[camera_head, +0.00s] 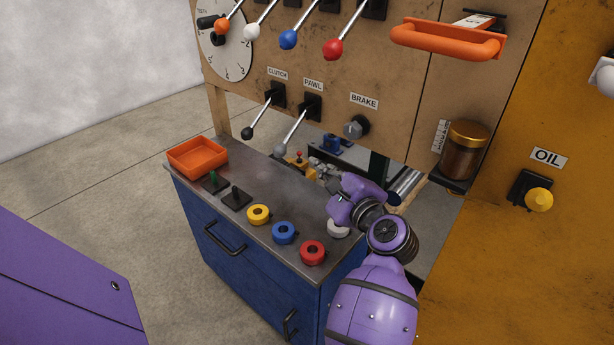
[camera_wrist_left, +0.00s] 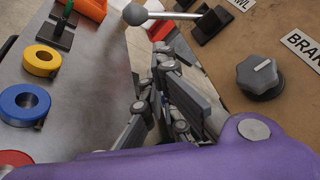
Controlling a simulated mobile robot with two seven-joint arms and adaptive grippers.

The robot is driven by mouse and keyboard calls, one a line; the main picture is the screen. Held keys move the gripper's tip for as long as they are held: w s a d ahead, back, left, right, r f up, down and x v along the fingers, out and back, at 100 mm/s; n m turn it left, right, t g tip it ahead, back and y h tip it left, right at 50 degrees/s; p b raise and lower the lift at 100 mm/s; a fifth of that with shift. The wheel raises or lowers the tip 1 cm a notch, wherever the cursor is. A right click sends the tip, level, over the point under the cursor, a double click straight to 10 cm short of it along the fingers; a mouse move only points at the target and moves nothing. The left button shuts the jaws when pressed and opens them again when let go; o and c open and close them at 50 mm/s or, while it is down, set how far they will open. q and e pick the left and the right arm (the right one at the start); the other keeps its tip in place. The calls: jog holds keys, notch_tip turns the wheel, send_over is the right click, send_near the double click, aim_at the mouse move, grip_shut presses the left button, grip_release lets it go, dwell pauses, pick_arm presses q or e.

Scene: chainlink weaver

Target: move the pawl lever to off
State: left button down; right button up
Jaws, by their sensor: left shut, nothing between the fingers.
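The pawl lever (camera_head: 293,132) is a silver rod with a grey ball knob, under the PAWL label (camera_head: 313,85) on the brown panel. In the head view it slants down and left from its black base. In the left wrist view its grey knob (camera_wrist_left: 135,14) shows at the top, with the rod running right to the base (camera_wrist_left: 212,25). My left gripper (camera_head: 316,165) is shut and empty, just below and right of the knob. In the left wrist view its fingers (camera_wrist_left: 165,58) point up toward the rod, with a small gap visible. My right gripper is not in view.
The clutch lever (camera_head: 260,118) with a black knob hangs left of the pawl lever. The brake knob (camera_head: 356,127) is to its right. Below, a blue cabinet (camera_head: 207,272) carries an orange tray (camera_head: 197,157) and yellow, blue and red rings (camera_head: 312,253).

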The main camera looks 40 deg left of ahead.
aim_at(292, 131)
pick_arm(q)
jog(key=w+a+f+n+h, duration=0.1)
jog(key=w+a+n, duration=0.1)
jog(key=a, duration=0.6)
jog(key=shift+w+f+g, duration=0.25)
jog(key=shift+f+g, duration=0.05)
jog(key=shift+f, duration=0.05)
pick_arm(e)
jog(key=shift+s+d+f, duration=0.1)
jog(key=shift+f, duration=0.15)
pick_arm(q)
jog(key=shift+a, duration=0.1)
